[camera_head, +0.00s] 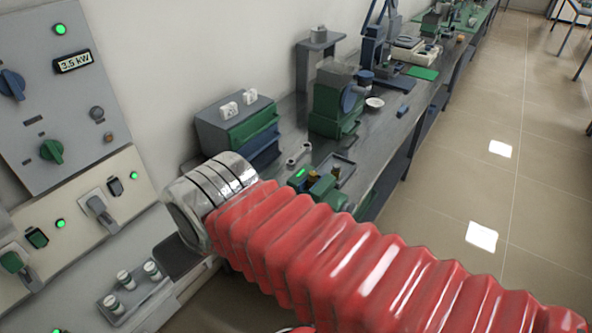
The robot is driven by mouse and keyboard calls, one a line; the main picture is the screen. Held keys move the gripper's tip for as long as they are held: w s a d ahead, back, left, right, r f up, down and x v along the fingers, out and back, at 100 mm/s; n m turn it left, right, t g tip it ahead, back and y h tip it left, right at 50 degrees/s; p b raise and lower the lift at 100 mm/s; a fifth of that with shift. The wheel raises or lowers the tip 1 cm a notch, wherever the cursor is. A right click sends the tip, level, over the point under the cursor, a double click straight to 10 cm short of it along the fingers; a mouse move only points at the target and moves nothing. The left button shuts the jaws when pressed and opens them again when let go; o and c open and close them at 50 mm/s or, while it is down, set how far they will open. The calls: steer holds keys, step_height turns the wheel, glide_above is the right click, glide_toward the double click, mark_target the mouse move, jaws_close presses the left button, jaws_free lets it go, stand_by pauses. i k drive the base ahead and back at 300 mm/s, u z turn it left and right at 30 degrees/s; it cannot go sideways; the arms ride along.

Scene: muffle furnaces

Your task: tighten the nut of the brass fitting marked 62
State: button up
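No fitting with a readable 62 shows in the head view. A small brass-coloured piece (313,177) stands among green parts on the bench, just beyond my red bellows-covered arm. It is too small to tell whether it is a fitting or bears a mark. A grey spanner-like tool (299,153) lies on the bench behind it. My arm crosses the lower picture and ends at a ribbed silver collar on the left. No gripper fingers show.
The grey bench (385,125) runs into the distance along the wall, with a green machine (333,100) and a shallow tray (341,167). A control panel (50,90) with knobs and green lamps stands at left.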

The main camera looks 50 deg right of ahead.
mark_target(313, 175)
steer(key=u, duration=0.2)
steer(key=k, duration=1.05)
steer(key=z, duration=0.65)
steer(key=i, duration=1)
